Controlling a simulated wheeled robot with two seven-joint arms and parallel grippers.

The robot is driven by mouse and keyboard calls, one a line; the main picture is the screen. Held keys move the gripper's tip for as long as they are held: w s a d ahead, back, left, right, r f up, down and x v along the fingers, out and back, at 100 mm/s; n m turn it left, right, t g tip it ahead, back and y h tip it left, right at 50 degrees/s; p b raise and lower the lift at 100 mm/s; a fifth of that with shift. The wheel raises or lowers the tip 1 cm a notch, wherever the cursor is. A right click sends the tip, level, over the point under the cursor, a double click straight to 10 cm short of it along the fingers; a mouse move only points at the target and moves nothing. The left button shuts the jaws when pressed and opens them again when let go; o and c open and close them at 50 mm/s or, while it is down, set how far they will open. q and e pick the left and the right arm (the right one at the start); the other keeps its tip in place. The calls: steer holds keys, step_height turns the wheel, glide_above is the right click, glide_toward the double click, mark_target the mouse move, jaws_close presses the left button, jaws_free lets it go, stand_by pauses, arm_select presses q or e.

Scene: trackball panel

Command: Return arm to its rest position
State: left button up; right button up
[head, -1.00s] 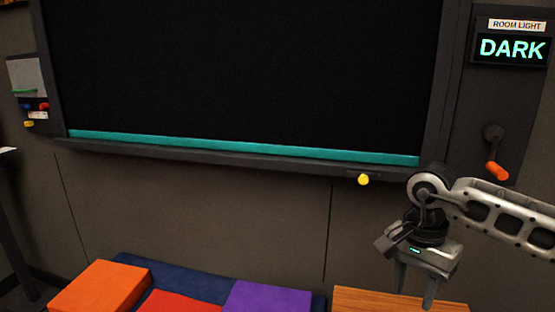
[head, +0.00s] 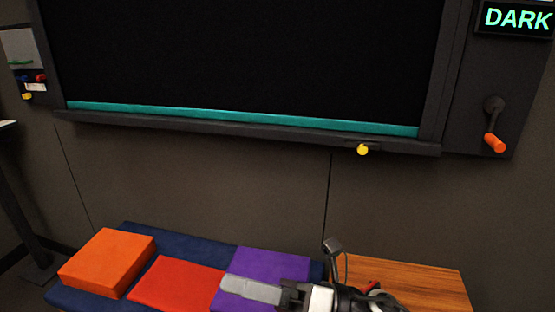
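My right gripper (head: 228,288) is low in the head view, at the bottom centre. Its pale grey finger points left, over the purple block (head: 265,266). I see it side-on, so its opening is hidden, and nothing shows held in it. The rest of my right arm is low at the bottom edge, mostly out of frame. My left gripper is not in view.
A large dark screen (head: 240,50) fills the wall. Below it sits a yellow knob (head: 363,149). An orange-handled crank (head: 494,142) is at right, under a DARK sign (head: 517,19). An orange block (head: 108,262), red block (head: 178,284) and wooden top (head: 425,280) are below.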

steer(key=w+d+f+m+t+h, duration=0.1)
steer(key=d+f+m+t+h, duration=0.15)
steer(key=m+t, duration=0.45)
steer(key=w+d+f+m+t+h, duration=0.2)
steer(key=d+m+t+h, duration=0.15)
steer(key=m, duration=0.75)
steer(key=w+d+f+m+t+h, duration=0.1)
steer(key=d+f+m+t+h, duration=0.3)
steer(key=m, duration=0.5)
steer(key=s+d+f+m+g+h, duration=0.2)
steer(key=s+d+f+m+h, duration=0.2)
steer(key=f+m, duration=0.3)
steer(key=s+d+f+m+g+h+p, duration=0.1)
steer(key=s+d+f+m+g+h, duration=0.2)
steer(key=s+f+m, duration=0.3)
steer(key=shift+s+d+f+m+g+h, duration=0.2)
steer(key=shift+d+f+m+g+h, duration=0.3)
steer(key=shift+f, duration=0.45)
steer(key=shift+d+t, duration=0.1)
steer(key=shift+t, duration=0.15)
